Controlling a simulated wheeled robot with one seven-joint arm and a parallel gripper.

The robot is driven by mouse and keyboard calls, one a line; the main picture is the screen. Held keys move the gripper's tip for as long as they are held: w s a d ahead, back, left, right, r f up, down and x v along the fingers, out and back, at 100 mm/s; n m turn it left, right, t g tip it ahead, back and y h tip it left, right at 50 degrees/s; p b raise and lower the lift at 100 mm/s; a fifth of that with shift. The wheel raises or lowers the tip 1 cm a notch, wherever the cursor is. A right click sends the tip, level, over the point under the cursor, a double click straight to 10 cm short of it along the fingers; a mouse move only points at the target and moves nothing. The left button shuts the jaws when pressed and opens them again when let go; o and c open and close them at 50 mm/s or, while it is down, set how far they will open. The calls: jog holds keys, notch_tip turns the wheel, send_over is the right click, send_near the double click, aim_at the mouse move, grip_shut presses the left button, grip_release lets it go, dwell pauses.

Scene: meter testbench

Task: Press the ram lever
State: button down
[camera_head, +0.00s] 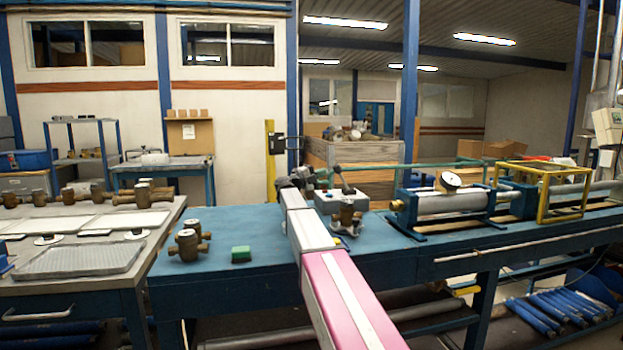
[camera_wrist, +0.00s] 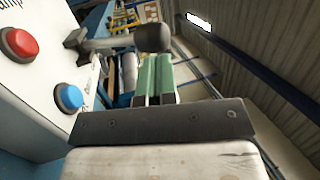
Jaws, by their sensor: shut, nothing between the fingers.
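In the wrist view the dark knob (camera_wrist: 152,38) is just past the tips of my gripper (camera_wrist: 156,60). Its green fingers are together and empty, and cover whatever is below the knob. I cannot tell whether they touch it. The control box (camera_wrist: 28,85) fills the left of the wrist view, with a red button (camera_wrist: 20,43) and a blue button (camera_wrist: 70,97). In the head view my arm partly hides the box.
Brass meters (camera_head: 187,245) and a green block (camera_head: 241,254) stand on the bench left of my arm. Another brass meter (camera_head: 347,216) is in front of the control box. A cylinder with a dial gauge (camera_head: 451,181) and a yellow frame (camera_head: 562,190) are to the right.

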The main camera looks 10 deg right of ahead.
aim_at(342, 179)
jog(key=shift+x, duration=1.55)
jog(key=shift+d+r, duration=0.1)
